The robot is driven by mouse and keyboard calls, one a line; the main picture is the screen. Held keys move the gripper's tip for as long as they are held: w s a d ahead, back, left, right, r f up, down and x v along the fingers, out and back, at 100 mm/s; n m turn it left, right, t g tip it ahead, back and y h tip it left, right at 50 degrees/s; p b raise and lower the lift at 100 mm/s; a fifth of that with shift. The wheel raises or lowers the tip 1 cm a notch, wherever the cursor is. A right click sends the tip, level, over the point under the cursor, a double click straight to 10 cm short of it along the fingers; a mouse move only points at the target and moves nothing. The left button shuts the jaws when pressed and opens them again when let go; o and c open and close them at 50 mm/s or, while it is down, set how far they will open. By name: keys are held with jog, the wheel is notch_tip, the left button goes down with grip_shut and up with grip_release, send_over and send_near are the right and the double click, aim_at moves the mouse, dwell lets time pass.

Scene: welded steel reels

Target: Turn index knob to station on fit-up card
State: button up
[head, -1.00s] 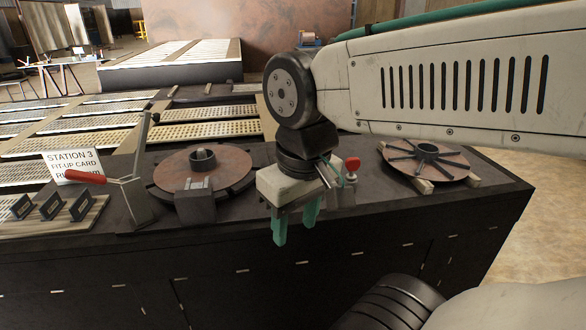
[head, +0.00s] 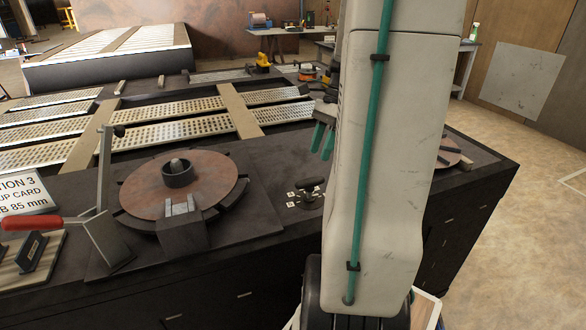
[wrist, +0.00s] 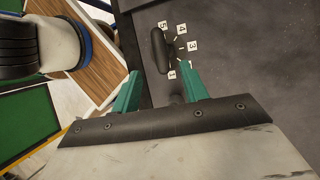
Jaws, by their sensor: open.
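The fit-up card (head: 24,196) stands at the left of the bench in the head view; it reads station 3 and 85 mm, its left edge cut off. The index knob (head: 309,186), a dark bar handle, sits on the bench top among small white number tags. In the wrist view the knob (wrist: 160,48) lies beyond my fingertips, with tags 5, 4, 3 and 1 readable around its right side. The tag it points at is not clear. My gripper (head: 322,138) is open and empty, its green fingers also in the wrist view (wrist: 160,88), apart from the knob.
A round copper-coloured disc (head: 215,185) with a central hub sits left of the knob. A red-handled clamp (head: 32,222) stands further left. My arm covers much of the bench right of the knob; another disc (head: 447,157) shows partly behind it.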

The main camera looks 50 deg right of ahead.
aim_at(311, 178)
jog(key=x, duration=0.7)
jog(key=shift+a+f, duration=0.1)
jog(key=shift+f, duration=0.25)
grip_shut()
